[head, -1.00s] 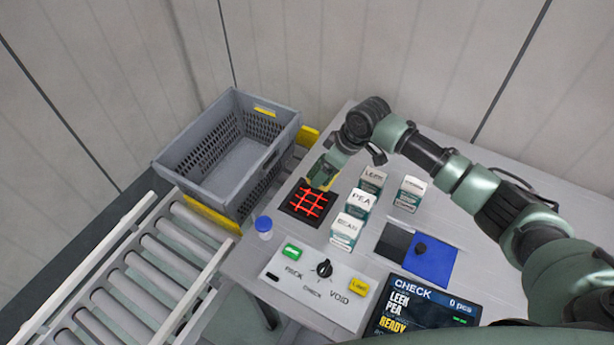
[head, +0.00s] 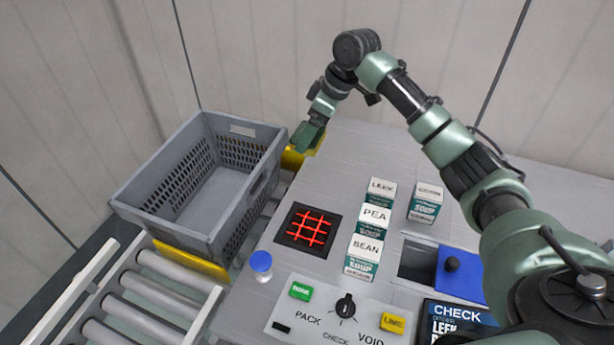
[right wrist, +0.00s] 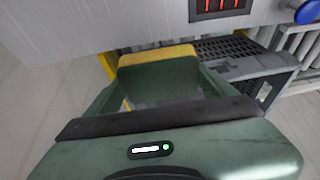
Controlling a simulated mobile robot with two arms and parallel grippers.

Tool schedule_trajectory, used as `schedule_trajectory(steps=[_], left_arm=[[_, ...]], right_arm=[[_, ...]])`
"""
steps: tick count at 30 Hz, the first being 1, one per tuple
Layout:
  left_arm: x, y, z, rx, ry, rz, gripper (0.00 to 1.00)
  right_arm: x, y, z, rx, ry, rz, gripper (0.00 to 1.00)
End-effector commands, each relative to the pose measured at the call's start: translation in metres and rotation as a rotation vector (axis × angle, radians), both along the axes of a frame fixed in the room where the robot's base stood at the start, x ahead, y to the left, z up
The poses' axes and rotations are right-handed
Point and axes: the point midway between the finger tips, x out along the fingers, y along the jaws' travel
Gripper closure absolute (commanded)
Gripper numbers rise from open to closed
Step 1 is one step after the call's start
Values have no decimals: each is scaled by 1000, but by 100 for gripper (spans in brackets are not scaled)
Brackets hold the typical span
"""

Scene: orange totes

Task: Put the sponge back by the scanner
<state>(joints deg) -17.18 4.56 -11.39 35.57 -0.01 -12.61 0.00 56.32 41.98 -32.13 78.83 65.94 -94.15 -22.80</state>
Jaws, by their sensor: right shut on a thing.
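The scanner (head: 308,230) is a black square plate with a glowing red grid, set in the table's left part; its edge also shows at the top of the right wrist view (right wrist: 221,8). My right gripper (head: 307,138) is beyond the scanner, over the table's far left edge beside the grey crate. In the right wrist view, it is shut on the sponge (right wrist: 158,75), a dark green block with a yellow edge. In the head view the sponge is hard to tell from the green gripper. My left gripper is not in view.
A grey crate (head: 128,206) stands on the roller conveyor at the left. Soup boxes, including the bean box (head: 364,257), stand right of the scanner. The table beyond the scanner is clear.

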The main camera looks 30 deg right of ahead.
Motion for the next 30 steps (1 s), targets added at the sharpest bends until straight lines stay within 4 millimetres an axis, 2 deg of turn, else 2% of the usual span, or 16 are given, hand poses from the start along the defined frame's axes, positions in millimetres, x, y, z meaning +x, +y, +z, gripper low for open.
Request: schedule_trajectory(steps=[1, 6, 10, 17, 24, 30], left_arm=[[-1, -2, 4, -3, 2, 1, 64], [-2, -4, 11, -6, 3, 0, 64], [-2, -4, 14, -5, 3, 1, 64], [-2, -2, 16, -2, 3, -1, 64], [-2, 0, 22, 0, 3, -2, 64], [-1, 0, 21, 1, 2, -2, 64]], right_arm=[[-1, 0, -14, 0, 6, -2, 53], [-1, 0, -60, -1, 6, -2, 53], [-1, 0, -86, -1, 3, -1, 53], [0, 0, -108, -1, 1, 0, 53], [0, 0, -141, -1, 0, -1, 53], [0, 0, -146, -2, -1, 0, 53]])
